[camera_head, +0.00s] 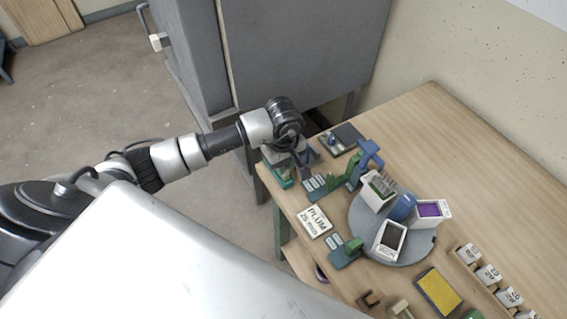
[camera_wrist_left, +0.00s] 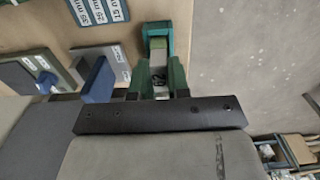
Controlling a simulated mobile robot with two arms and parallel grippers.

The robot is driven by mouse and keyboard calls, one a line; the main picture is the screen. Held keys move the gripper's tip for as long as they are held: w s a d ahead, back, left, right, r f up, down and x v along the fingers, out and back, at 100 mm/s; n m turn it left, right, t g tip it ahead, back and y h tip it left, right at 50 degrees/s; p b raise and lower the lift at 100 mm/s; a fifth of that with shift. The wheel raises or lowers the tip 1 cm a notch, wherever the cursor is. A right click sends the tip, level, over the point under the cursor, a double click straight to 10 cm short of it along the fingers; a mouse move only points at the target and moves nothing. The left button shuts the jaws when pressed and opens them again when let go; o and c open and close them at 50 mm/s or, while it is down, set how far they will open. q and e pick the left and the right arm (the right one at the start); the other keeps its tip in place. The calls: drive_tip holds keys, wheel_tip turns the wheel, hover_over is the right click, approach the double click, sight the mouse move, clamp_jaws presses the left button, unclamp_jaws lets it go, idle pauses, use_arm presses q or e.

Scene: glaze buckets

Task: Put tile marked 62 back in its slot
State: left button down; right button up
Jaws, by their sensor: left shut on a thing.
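My left gripper (camera_wrist_left: 152,94) is shut at the near left corner of the table, low beside a teal-green holder (camera_wrist_left: 153,30). It also shows in the head view (camera_head: 305,163). Between its fingers and the green uprights is a small pale tile (camera_wrist_left: 158,73) with dark marks too small to read. How deep it sits in the holder I cannot tell. Several pale numbered tiles stand in a wooden rack (camera_head: 483,283) at the right in the head view; their numbers are hard to read. My right gripper is not in view.
A round grey turntable (camera_head: 365,222) carries white buckets, one with purple glaze (camera_head: 430,209). A PLUM card (camera_head: 314,221), a yellow pad (camera_head: 438,291) and blue and green stands (camera_head: 345,252) are nearby. A grey cabinet (camera_head: 290,50) stands behind. The table's far right is clear.

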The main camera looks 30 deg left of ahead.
use_arm(q)
drive_tip(key=shift+f+b, duration=0.3)
idle(0.5)
drive_tip(key=c, duration=1)
unclamp_jaws()
drive_tip(key=shift+r, duration=0.1)
drive_tip(key=shift+r+p, duration=0.5)
drive_tip(key=shift+r, duration=0.2)
drive_tip(key=shift+r+p, duration=1.4)
drive_tip(key=shift+r, duration=1.35)
